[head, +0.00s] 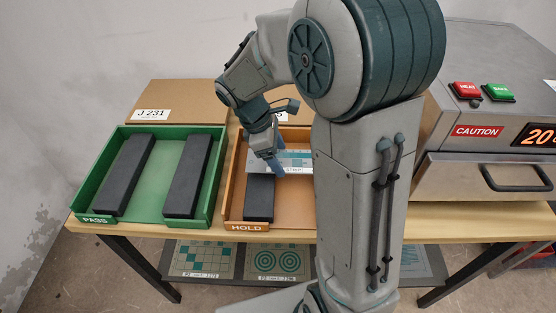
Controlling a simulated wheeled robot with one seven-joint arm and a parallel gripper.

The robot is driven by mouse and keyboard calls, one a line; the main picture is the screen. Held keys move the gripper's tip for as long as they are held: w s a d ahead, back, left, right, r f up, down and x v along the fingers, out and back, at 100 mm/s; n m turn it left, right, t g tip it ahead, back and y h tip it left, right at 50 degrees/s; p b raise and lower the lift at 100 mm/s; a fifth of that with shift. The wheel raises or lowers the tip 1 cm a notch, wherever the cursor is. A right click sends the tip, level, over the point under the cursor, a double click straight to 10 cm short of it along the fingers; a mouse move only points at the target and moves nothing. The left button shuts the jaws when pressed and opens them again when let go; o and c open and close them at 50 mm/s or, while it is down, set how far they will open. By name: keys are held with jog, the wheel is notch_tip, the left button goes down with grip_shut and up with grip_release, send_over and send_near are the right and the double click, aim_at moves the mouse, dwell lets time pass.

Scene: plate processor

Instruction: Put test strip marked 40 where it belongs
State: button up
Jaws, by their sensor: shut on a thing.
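My gripper (277,170) is shut on a thin grey test strip with teal squares (298,160). It holds the strip over the orange HOLD tray (232,212), above a dark block (259,200). The strip lies roughly flat, and its right part is hidden behind my arm. Its label is too small to read, so I cannot tell its number. I also cannot tell whether the strip touches the block. The green PASS tray (150,214) stands to the left with two dark blocks and no strip on them.
A grey machine (485,130) with red and green buttons, a CAUTION sign and a handled drawer (490,176) stands at right. A brown board marked J 231 (165,100) is behind the trays. Patterned plates (277,262) lie on the lower shelf. My arm hides the table's middle.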

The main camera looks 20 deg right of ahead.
jog(key=shift+f, duration=1.35)
jog(key=shift+f, duration=0.15)
jog(key=o, duration=0.9)
jog(key=shift+o, duration=0.2)
